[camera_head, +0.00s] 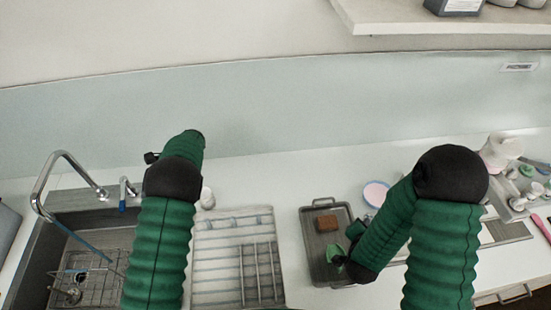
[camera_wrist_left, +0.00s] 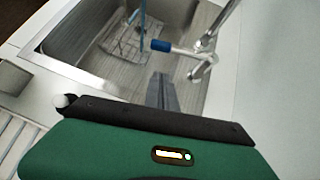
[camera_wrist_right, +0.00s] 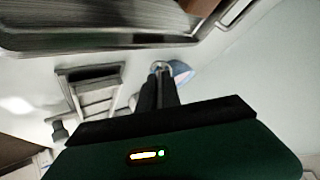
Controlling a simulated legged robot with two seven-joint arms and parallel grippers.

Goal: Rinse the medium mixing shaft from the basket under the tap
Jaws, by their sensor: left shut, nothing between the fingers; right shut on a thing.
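The tap (camera_head: 60,165) arches over the sink at the left of the head view. A blue stream (camera_head: 80,238) runs from it into the sink, and shows in the left wrist view (camera_wrist_left: 142,22). The wire basket (camera_head: 105,275) is in the sink. A tap lever with a blue end (camera_head: 122,204) stands beside the spout. My left gripper (camera_wrist_left: 162,82) is shut and empty close to the lever (camera_wrist_left: 160,46). My right gripper (camera_wrist_right: 158,85) is shut on a small metal piece (camera_wrist_right: 160,66), mostly hidden; I cannot tell whether it is the medium mixing shaft.
A drying rack (camera_head: 215,245) lies right of the sink. Cluttered items stand at far right, under a shelf (camera_head: 430,35).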

